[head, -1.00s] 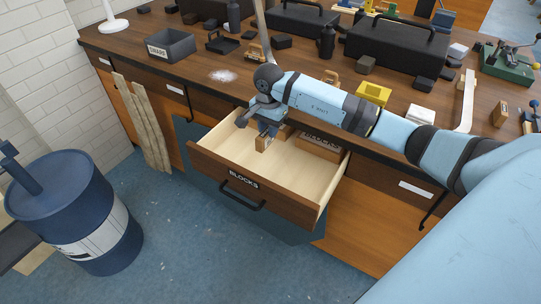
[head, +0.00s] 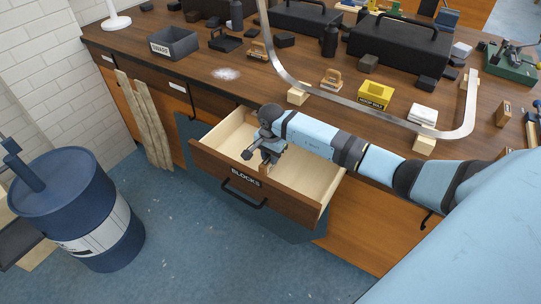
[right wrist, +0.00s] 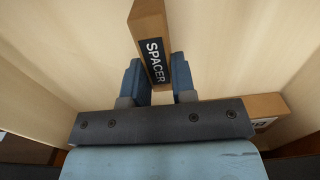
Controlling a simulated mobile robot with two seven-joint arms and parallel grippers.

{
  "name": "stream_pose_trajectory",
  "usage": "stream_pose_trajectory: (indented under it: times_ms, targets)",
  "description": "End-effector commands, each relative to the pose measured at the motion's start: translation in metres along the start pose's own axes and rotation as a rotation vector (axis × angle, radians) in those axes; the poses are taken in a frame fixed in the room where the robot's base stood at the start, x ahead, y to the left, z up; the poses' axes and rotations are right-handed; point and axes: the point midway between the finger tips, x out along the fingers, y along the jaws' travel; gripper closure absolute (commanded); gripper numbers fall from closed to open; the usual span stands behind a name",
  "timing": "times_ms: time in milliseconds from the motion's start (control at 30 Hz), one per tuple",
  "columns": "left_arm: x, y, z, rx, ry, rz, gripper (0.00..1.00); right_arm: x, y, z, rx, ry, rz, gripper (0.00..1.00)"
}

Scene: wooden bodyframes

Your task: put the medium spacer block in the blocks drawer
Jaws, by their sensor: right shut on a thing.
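The blocks drawer (head: 290,203) is pulled open from the bench, its front labelled BLOCKS. My right gripper (head: 266,162) reaches down into it near the front panel. In the right wrist view, my right gripper (right wrist: 156,82) is shut on a wooden block with a black SPACER label (right wrist: 149,35), held between the two blue fingers over the pale drawer floor. In the head view the block is mostly hidden by the gripper and front panel. I cannot tell whether it touches the floor. My left gripper is not in view.
Another labelled wooden block (right wrist: 268,106) lies in the drawer at the right of the wrist view. On the bench are a curved metal strip (head: 385,123) on wooden blocks, a yellow box (head: 375,95) and a grey bin (head: 174,43). A blue drum (head: 75,210) stands on the left.

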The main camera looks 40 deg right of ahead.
Motion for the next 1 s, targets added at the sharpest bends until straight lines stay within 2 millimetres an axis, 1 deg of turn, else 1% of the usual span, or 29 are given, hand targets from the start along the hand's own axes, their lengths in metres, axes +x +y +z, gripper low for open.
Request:
stream_pose_trajectory:
  times_ms: [167, 200, 300, 567, 667, 700, 767, 867, 1000]
  targets:
    - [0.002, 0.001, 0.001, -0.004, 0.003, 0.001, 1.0, 0.004, 0.0, -0.001, 0.0, 0.001, 0.0, 1.0]
    - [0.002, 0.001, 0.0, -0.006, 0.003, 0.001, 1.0, 0.003, 0.0, -0.001, 0.0, 0.001, 0.0, 0.71]
    - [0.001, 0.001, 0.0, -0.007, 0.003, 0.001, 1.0, 0.003, 0.0, 0.0, 0.0, 0.0, 0.0, 0.5]
    - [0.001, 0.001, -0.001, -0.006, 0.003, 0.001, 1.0, 0.002, 0.0, 0.0, 0.0, 0.0, 0.0, 0.5]
    - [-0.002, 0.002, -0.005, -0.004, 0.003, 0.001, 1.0, -0.003, 0.0, 0.001, 0.0, -0.001, 0.0, 0.5]
    - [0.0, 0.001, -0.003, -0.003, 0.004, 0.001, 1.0, -0.006, 0.0, 0.0, -0.001, 0.001, -0.001, 0.5]
    - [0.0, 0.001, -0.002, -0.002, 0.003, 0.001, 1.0, -0.015, -0.001, -0.001, -0.002, 0.002, -0.002, 0.5]
    - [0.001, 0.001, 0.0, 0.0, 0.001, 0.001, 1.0, -0.035, 0.0, -0.002, -0.002, 0.004, -0.002, 0.5]
    - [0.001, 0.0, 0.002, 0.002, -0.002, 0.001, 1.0, -0.066, -0.001, -0.001, -0.003, 0.003, -0.003, 0.5]
